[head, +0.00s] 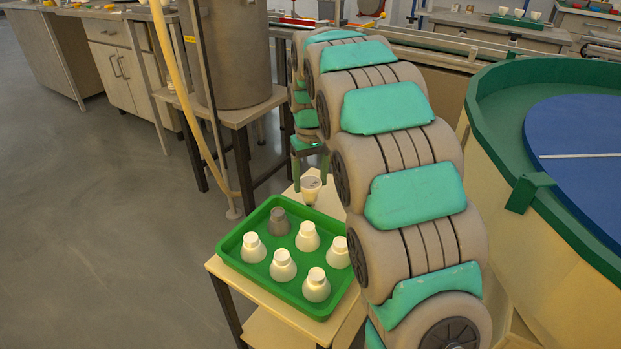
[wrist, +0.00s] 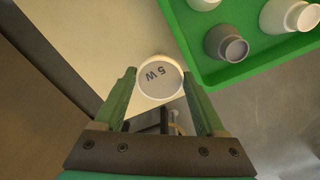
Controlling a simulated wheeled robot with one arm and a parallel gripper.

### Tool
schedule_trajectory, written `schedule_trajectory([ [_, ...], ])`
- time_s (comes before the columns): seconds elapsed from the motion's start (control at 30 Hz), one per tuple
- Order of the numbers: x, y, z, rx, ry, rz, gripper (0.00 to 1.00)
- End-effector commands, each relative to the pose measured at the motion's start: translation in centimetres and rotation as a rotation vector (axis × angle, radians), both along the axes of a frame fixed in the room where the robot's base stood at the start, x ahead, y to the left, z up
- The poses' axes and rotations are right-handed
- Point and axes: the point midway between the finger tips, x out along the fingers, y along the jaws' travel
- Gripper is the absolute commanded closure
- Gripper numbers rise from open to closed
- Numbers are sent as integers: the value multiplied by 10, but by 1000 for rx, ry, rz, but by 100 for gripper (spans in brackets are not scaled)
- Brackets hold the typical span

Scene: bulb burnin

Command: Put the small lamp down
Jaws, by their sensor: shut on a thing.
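My gripper (head: 309,165) is shut on the small lamp (head: 311,186), a pale lamp with its wide round end up and a narrower grey end below. In the wrist view its white disc (wrist: 160,77), marked "5 W", sits between the fingertips of my gripper (wrist: 161,88). The lamp is at the far corner of the small cream table (head: 225,272), just behind the green tray (head: 232,240). I cannot tell whether its lower end touches the table.
The tray holds several white lamps (head: 283,266) and one grey one (head: 278,221), narrow ends up. A metal drum (head: 230,55) on a stand is behind left. A large round green-rimmed table (head: 480,105) is at right. Bare tabletop (wrist: 118,35) shows beside the tray.

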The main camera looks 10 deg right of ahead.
Motion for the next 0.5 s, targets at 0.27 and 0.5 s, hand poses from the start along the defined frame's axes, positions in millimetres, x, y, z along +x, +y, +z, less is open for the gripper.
schedule_trajectory([
  [0.27,0,0,-2,0,0,0,4],
  [0.5,0,0,-1,0,0,0,0],
])
